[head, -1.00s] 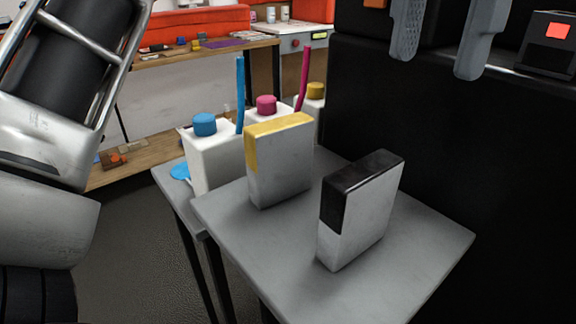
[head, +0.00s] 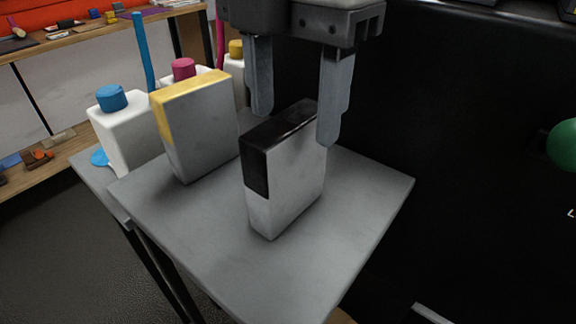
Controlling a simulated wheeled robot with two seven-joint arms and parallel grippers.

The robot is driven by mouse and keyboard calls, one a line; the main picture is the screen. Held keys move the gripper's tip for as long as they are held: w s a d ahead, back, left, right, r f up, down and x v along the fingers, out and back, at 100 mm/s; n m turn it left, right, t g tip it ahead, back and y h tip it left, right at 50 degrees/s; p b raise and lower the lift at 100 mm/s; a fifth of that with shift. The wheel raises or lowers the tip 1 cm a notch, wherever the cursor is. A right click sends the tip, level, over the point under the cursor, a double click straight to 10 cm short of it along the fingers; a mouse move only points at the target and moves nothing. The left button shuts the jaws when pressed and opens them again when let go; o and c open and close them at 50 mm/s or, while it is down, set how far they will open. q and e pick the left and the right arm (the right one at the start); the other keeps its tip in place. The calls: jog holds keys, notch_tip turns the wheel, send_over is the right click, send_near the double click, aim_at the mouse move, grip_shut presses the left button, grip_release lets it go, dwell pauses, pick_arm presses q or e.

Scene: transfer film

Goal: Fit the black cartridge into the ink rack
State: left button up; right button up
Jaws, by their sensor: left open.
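The black cartridge (head: 290,190) is a grey upright block with a black top and black upper corner. It stands on the grey table (head: 365,195). My left gripper (head: 295,127) comes down from above, open, with one finger on each side of the cartridge's upper part as seen in the head view. The right finger overlaps the cartridge's right edge; the left finger's tip is near its far top edge. I cannot tell whether either finger touches it. I cannot make out the ink rack. My right gripper is not in view.
A yellow-topped cartridge (head: 200,130) stands close by on the left. Behind it are white bottles with blue (head: 112,98), pink (head: 184,69) and yellow (head: 236,47) caps. A black machine (head: 450,130) with a green button (head: 565,145) fills the right. The table's front is clear.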

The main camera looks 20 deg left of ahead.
aim_at(288, 171)
pick_arm(q)
jog(key=f, duration=0.4)
jog(key=shift+s+a+f, duration=0.15)
jog(key=shift+a+f, duration=0.05)
jog(key=shift+f, duration=0.15)
grip_shut()
jog(key=shift+r, duration=0.1)
